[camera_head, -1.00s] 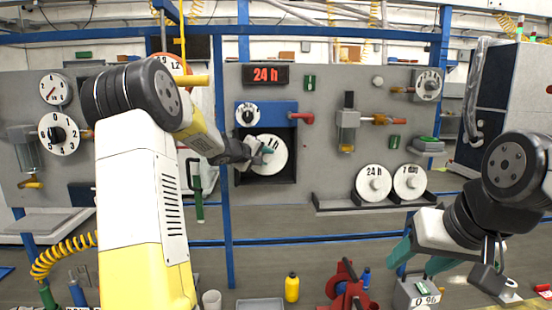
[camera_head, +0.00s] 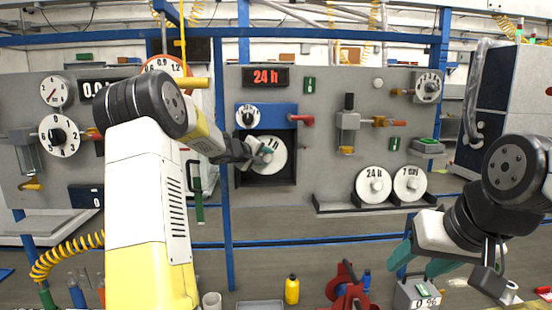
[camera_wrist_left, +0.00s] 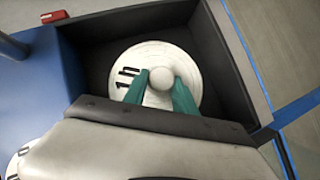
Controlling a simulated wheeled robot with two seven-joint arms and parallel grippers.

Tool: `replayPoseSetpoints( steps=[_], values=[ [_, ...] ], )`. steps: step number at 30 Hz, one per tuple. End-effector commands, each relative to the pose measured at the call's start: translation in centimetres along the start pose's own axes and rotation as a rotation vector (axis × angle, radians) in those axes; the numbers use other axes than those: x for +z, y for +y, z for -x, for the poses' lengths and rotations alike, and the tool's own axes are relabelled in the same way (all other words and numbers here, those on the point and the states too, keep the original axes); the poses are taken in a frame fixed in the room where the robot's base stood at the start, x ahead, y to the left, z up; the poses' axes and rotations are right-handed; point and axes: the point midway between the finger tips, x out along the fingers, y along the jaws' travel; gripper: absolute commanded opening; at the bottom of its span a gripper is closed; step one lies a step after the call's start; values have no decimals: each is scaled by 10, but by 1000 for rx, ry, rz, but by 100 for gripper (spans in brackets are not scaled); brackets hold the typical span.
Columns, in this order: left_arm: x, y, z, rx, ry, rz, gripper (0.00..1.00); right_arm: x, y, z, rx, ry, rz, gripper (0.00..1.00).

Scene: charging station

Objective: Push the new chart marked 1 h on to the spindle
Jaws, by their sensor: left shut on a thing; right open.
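The white round chart marked 1 h (camera_head: 276,163) sits inside the dark open recess of the blue-topped recorder (camera_head: 262,115). In the left wrist view the chart (camera_wrist_left: 152,55) shows its "1 h" mark left of the central knob (camera_wrist_left: 160,78). My left gripper (camera_wrist_left: 158,92) is shut on the knob, with one green finger on each side. It also shows at the recess in the head view (camera_head: 265,155). The spindle is hidden behind the chart, and I cannot tell how far the chart sits on it. My right gripper (camera_head: 428,265) is open and empty at lower right.
Charts marked 24 h (camera_head: 373,186) and 7 day (camera_head: 409,183) stand on a panel shelf (camera_head: 335,206). A red display (camera_head: 266,76) reads 24 h. A yellow bottle (camera_head: 292,289) stands below.

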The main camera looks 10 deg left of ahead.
Motion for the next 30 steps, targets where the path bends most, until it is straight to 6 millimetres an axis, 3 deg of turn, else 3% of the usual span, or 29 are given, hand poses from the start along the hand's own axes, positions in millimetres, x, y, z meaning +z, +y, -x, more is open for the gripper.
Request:
replayPoseSetpoints(
  steps=[4, 5, 9, 20, 30],
  values=[
    [-3, 0, -1, 0, 2, -1, 0, 0, 0, 0, 0, 0, 0, 54],
    [-3, 0, -1, 0, 2, -1, 34, 0, 0, 0, 0, 0, 0, 54],
    [-4, -1, -1, 0, 3, -1, 58, 0, 0, 0, 0, 0, 0, 54],
    [-2, -2, 2, -2, 4, 1, 58, 0, 0, 0, 0, 0, 0, 54],
    [31, 0, 42, -1, 3, 0, 58, 0, 0, 0, 0, 0, 0, 54]
  ],
)
